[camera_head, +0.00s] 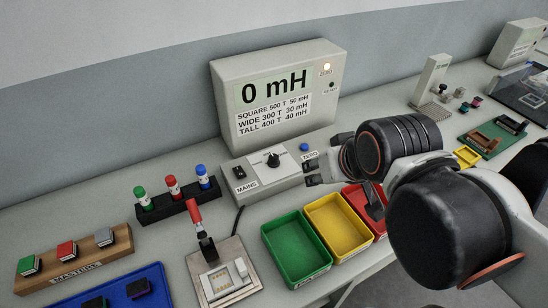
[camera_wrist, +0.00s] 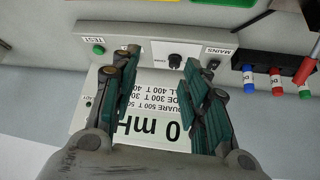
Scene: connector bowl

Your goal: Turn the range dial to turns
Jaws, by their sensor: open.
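The range dial (camera_head: 273,160) is a black knob on a white plate on top of the grey control box (camera_head: 263,187). The dial's scale words are too small to read, and I cannot tell its setting. In the wrist view, the dial (camera_wrist: 175,60) shows between the finger lines, nearer the right finger. My gripper (camera_head: 309,173) is open and empty, to the right of the dial in the head view and apart from it. Both green-padded fingers of my gripper (camera_wrist: 160,62) show in the wrist view. The display (camera_head: 275,95) reads 0 mH.
Green (camera_head: 296,275), yellow (camera_head: 312,212) and red trays stand in front. A rack (camera_head: 178,207) of coloured cylinders and a red-handled fixture (camera_head: 222,286) stand left.

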